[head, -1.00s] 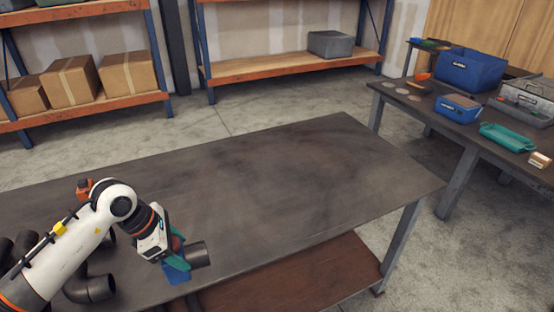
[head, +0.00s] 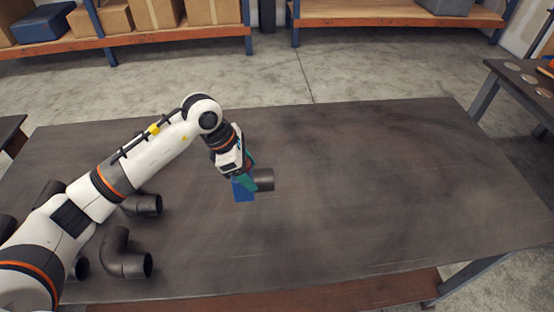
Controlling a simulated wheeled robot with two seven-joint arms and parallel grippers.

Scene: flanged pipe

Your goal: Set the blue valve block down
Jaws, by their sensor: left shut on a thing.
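The blue valve block (head: 243,190) is in my left gripper (head: 246,176), near the middle of the dark workbench (head: 350,190) in the head view. The gripper has teal fingers and is shut on the block, partly covering it. A short dark pipe stub (head: 265,179) sticks out to the right beside the block. I cannot tell whether the block touches the bench top or hangs just above it. My right gripper is not in view.
Dark pipe elbows (head: 125,258) lie on the bench at the left, below and beside my left arm. The bench's middle and right side are clear. Shelves with cardboard boxes (head: 155,12) stand behind. Another table (head: 520,85) is at the far right.

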